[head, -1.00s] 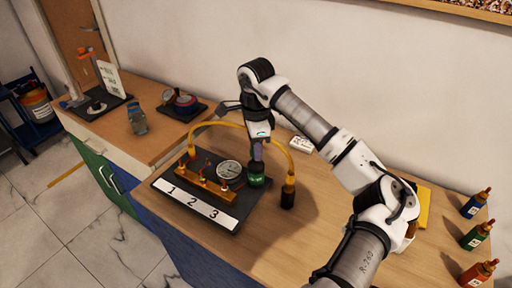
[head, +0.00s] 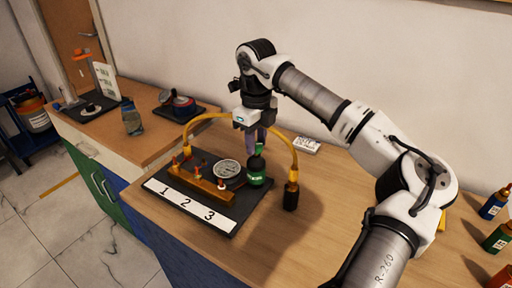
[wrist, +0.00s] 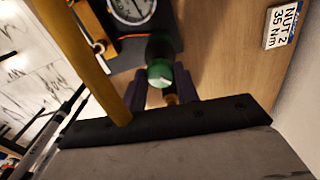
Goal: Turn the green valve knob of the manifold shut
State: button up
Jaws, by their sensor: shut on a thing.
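The manifold is a brass bar (head: 200,186) with small red-handled taps on a black plate (head: 243,217) marked 1, 2, 3. A round white gauge (head: 228,169) sits behind the bar. The green valve knob (head: 257,179), a dark green round body with a white mark, stands upright at the plate's right side. My gripper (head: 257,146) points down over it, with purple fingers closed on its upper part. In the wrist view the green knob (wrist: 160,72) lies between the two fingers (wrist: 161,84), with a brass tip (wrist: 171,99) towards the camera. The exact finger contact is partly hidden.
A yellow hose (head: 281,134) arches behind my gripper to a black cylinder (head: 291,198) right of the plate. A white tag (head: 305,145) lies near the wall. Coloured bottles (head: 497,238) stand at the right edge. Other rigs (head: 178,104) stand on the left counter.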

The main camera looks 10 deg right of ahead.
jog(key=m+b, duration=0.2)
jog(key=m, duration=0.1)
jog(key=shift+m, duration=0.4)
jog(key=shift+m+b, duration=0.65)
jog(key=shift+m, duration=1.25)
jog(key=o, duration=1)
jog(key=shift+c, duration=0.2)
notch_tip(320, 180, up, 14)
jog(key=shift+b, duration=0.45)
jog(key=shift+f, duration=0.1)
